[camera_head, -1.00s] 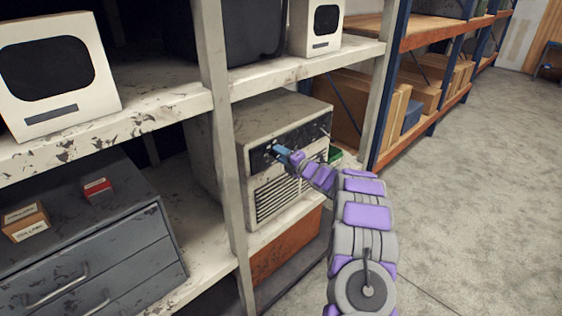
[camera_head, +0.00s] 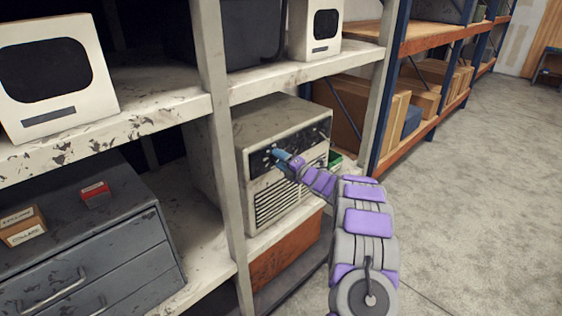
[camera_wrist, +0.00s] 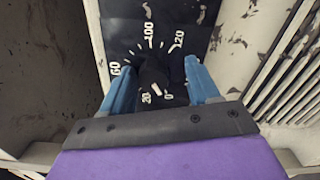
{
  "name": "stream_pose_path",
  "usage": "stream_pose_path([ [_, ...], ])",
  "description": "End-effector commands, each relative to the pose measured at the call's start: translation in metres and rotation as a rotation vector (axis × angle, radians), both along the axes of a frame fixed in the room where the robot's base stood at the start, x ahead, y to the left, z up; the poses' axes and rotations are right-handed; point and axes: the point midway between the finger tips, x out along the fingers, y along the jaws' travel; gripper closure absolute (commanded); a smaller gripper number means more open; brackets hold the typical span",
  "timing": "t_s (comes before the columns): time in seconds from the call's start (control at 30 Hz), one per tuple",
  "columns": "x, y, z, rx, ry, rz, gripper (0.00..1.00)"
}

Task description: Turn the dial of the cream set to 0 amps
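The cream set (camera_head: 275,108) is a worn box with a dark control strip and a louvred front, on the middle shelf. My gripper (camera_head: 274,153) is at the left part of the strip and hides the dial there. In the wrist view, the black dial (camera_wrist: 156,72) lies between the two blue fingers of my gripper (camera_wrist: 160,66), on a black panel with white marks such as 60, 100, 120, 20 and 0. The fingers are apart, one on each side of the dial; I cannot tell whether they touch it.
A shelf post (camera_head: 225,150) stands just left of the set, and the upper shelf (camera_head: 300,70) runs above it. A grey drawer cabinet (camera_head: 85,245) is at lower left. The floor (camera_head: 470,180) at right is clear.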

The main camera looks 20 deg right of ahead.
Motion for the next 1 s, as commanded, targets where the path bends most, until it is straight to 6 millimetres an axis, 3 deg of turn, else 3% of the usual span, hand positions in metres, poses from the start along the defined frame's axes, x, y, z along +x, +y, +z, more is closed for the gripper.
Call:
stream_pose_path([
  [0.37, -0.010, -0.005, 0.005, -0.001, -0.006, -0.002, 0.40],
  [1.0, -0.131, -0.051, 0.003, 0.001, -0.003, -0.004, 0.40],
])
